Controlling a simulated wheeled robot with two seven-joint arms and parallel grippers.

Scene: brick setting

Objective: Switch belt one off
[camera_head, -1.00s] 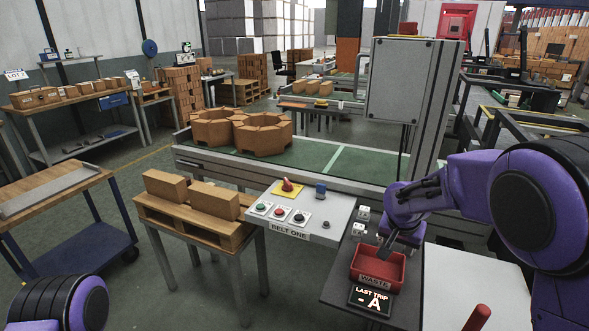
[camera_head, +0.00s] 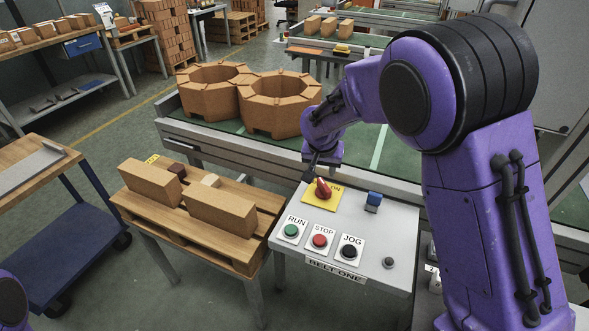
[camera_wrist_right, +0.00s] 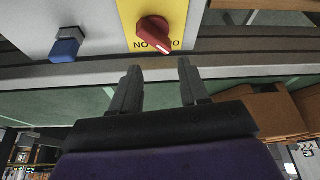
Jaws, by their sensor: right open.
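The belt one control panel (camera_head: 345,262) is a light grey box with a "BELT ONE" label. A red rotary knob (camera_head: 323,188) sits on its yellow plate, with "ON" lettering beside it partly visible. The knob also shows in the right wrist view (camera_wrist_right: 153,30), with a white mark on its tip. Green RUN (camera_head: 291,231), red STOP (camera_head: 320,241) and black JOG (camera_head: 348,251) buttons line the panel's front. My right gripper (camera_wrist_right: 159,68) is open and empty, its fingertips just short of the knob, apart from it. My left gripper is out of view.
A blue part (camera_head: 373,203) stands on the panel right of the knob. A pallet table (camera_head: 240,255) with brown blocks is to the left. The green belt (camera_head: 375,150) with two brick rings (camera_head: 280,103) runs behind the panel.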

